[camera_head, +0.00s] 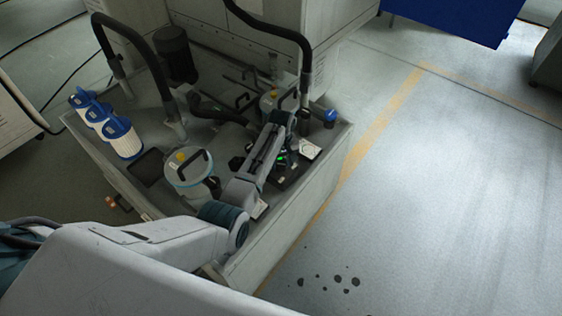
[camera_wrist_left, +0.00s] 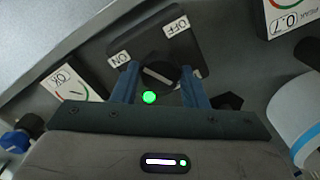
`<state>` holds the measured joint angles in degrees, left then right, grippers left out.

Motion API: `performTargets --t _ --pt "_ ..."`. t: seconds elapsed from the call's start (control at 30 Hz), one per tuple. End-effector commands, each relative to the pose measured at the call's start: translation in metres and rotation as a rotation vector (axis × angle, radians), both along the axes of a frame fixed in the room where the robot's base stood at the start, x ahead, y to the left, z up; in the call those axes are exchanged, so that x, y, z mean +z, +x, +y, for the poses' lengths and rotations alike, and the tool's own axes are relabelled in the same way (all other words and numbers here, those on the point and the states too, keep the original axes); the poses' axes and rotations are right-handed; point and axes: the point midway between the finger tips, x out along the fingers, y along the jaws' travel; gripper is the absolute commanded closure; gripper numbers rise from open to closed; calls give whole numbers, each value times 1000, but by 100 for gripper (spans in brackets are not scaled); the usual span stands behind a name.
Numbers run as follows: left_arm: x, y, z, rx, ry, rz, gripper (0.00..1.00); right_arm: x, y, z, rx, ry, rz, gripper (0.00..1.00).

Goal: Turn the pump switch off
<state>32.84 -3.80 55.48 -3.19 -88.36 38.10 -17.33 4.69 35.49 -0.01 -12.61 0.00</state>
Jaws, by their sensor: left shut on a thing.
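The pump switch shows in the left wrist view as a dark plate (camera_wrist_left: 148,38) with an ON label (camera_wrist_left: 120,58) and an OFF label (camera_wrist_left: 177,25). Its black knob (camera_wrist_left: 158,74) carries a pale bar that lies slanted; I cannot tell surely which label it points to. A green lamp (camera_wrist_left: 149,97) is lit beside the knob. My left gripper (camera_wrist_left: 160,75) has its blue fingers on either side of the knob, shut on it. In the head view my left gripper (camera_head: 279,150) is over the switch area, largely hidden by my arm. My right gripper is out of view.
White gauge cards (camera_wrist_left: 70,82) and (camera_wrist_left: 295,18) flank the switch. A lidded canister (camera_head: 188,174), black hoses (camera_head: 140,70) and blue-white filters (camera_head: 124,140) crowd the tray (camera_head: 262,243). The floor to the right is open, with dark spots (camera_head: 338,279) near the front.

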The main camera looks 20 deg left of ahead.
Motion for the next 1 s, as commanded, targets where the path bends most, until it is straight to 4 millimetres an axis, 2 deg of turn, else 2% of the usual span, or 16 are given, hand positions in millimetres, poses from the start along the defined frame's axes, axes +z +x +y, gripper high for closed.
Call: performTargets --t 0.27,0.6,1.0 --pt "3 0 0 -134 0 3 83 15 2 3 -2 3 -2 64" --pt "3 0 0 -442 0 2 83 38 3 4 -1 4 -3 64" --pt "2 0 1 -796 -1 1 83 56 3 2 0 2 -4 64"
